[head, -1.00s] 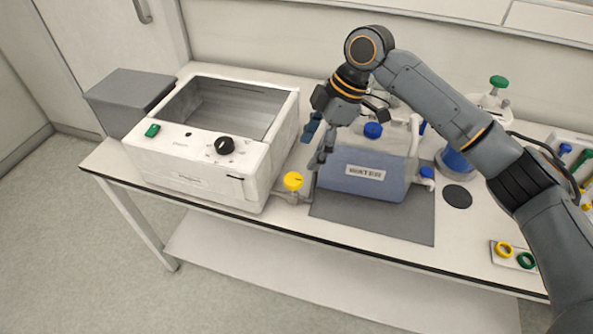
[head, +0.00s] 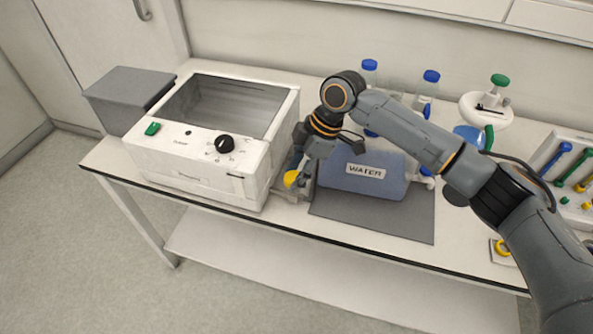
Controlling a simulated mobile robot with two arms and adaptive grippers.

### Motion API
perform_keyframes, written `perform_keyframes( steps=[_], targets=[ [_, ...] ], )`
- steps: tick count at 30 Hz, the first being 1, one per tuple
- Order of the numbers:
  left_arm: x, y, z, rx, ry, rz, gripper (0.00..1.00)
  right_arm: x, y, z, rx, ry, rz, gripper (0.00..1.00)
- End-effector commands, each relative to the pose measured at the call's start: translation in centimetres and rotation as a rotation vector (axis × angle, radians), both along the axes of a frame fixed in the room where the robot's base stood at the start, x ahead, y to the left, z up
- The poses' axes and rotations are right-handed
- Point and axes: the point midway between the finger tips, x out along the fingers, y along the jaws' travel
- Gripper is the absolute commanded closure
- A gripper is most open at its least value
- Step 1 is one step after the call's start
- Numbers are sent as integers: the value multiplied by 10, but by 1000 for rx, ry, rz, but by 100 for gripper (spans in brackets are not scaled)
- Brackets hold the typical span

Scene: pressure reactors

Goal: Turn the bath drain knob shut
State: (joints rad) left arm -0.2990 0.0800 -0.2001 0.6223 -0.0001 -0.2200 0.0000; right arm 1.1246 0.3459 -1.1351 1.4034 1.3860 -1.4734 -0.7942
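The white bath (head: 195,181) with an open rectangular basin stands on the left of the bench. Its yellow drain knob (head: 291,179) sits low at the bath's right side, on a short grey outlet. My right gripper (head: 298,172) is down at the knob, with its fingers around or just beside it. The fingers partly hide the knob, and I cannot tell whether they are closed on it. My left gripper is not in view.
A blue water container (head: 362,183) stands on a grey mat (head: 395,222) right beside my gripper. Blue-capped bottles (head: 430,78) stand behind my arm. A tray of coloured tools (head: 570,175) is at the right. A grey box (head: 130,95) stands left of the bath.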

Motion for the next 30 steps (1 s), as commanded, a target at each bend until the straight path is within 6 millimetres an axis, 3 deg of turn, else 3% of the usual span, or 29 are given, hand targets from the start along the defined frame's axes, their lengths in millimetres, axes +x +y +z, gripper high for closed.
perform_keyframes(
  steps=[1,4,14,20,30],
  targets=[
    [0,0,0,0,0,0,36,0,0,0,0,0,0,73],
    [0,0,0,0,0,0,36,0,0,0,0,0,0,91],
    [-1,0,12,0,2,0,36,-1,0,3,1,3,-46,91],
    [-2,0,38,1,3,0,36,-3,0,6,0,5,-161,91],
    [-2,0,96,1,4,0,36,-6,1,8,0,6,-469,91]
  ],
)
